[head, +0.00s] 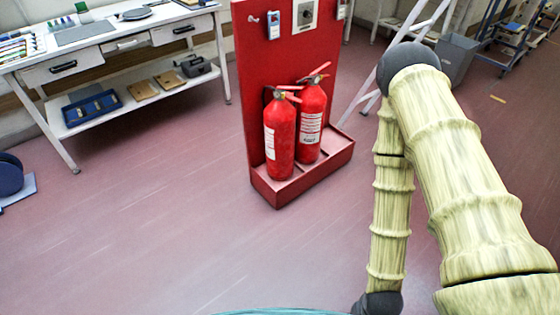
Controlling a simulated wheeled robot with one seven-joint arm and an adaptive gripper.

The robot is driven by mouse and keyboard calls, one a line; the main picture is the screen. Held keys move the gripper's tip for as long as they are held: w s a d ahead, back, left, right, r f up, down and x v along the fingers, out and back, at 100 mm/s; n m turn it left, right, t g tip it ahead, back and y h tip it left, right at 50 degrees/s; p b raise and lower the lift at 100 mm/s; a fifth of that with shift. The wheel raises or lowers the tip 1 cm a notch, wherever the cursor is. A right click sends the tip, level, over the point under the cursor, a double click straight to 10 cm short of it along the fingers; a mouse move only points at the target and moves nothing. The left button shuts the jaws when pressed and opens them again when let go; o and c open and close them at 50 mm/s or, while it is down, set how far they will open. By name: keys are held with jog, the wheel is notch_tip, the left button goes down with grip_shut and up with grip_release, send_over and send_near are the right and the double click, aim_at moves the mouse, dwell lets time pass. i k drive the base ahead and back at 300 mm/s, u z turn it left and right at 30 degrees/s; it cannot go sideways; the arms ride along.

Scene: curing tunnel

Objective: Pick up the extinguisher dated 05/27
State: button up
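Two red fire extinguishers stand upright side by side on a red stand (274,193) with a tall red back panel. The left extinguisher (279,140) is nearer and has a white label. The right extinguisher (311,120) stands slightly behind it, also with a white label. The dates on the labels are too small to read, so I cannot tell which is dated 05/27. My arm reaches in from the right and bends down to the bottom edge. My gripper is outside the picture.
A white workbench (97,52) with drawers and a lower shelf stands at the upper left. A grey bin (456,58) and a blue cart (508,45) are at the upper right. A white ladder-like frame (366,98) leans just right of the stand. The floor in front is clear.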

aim_at(279, 114)
jog(key=u, duration=0.8)
jog(key=i, duration=1.5)
jog(key=z, duration=0.75)
